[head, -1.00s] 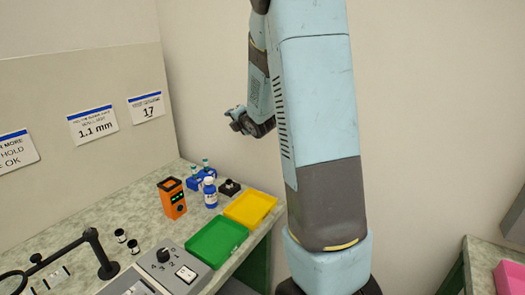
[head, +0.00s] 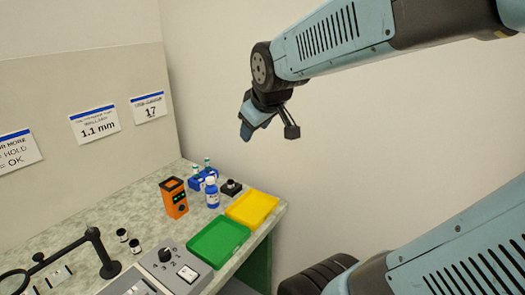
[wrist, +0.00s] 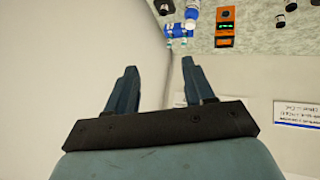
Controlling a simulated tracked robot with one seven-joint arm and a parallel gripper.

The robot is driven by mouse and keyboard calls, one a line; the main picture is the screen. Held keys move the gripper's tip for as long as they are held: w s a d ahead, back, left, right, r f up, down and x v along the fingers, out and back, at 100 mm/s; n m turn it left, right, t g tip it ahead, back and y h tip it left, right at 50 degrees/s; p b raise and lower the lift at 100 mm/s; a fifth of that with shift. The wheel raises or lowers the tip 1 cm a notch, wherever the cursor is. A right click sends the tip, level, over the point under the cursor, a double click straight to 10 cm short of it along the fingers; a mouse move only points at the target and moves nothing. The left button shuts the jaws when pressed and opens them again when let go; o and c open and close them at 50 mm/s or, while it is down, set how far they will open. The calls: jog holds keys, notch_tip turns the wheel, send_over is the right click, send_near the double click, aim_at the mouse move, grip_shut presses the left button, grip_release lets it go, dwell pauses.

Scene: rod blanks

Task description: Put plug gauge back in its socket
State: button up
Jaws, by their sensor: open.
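My gripper (head: 246,131) hangs in the air above and behind the bench's far end. Its two fingers (wrist: 159,68) are apart in the wrist view, with nothing between them. A small black block with a round knob-like top (head: 231,188) sits at the bench's far right corner; it shows at the top of the wrist view (wrist: 164,6). Two short black-and-white cylinders (head: 122,235) (head: 135,246) stand near the bench middle. I cannot tell for certain which of these is the plug gauge or its socket.
On the bench are an orange device (head: 174,198), a blue-labelled bottle (head: 212,194), a blue rack with vials (head: 203,178), a yellow tray (head: 251,208), a green tray (head: 218,242), a grey control box (head: 172,266) and a black magnifier stand (head: 101,250). A wall panel (head: 80,85) borders the bench.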

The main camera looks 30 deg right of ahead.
jog(key=s+a+m+g, duration=0.2)
jog(key=s+a+m, duration=0.1)
jog(key=s, duration=0.8)
jog(key=shift+a+f+m+y, duration=0.2)
jog(key=shift+f+m+y, duration=0.15)
jog(key=shift+m, duration=0.35)
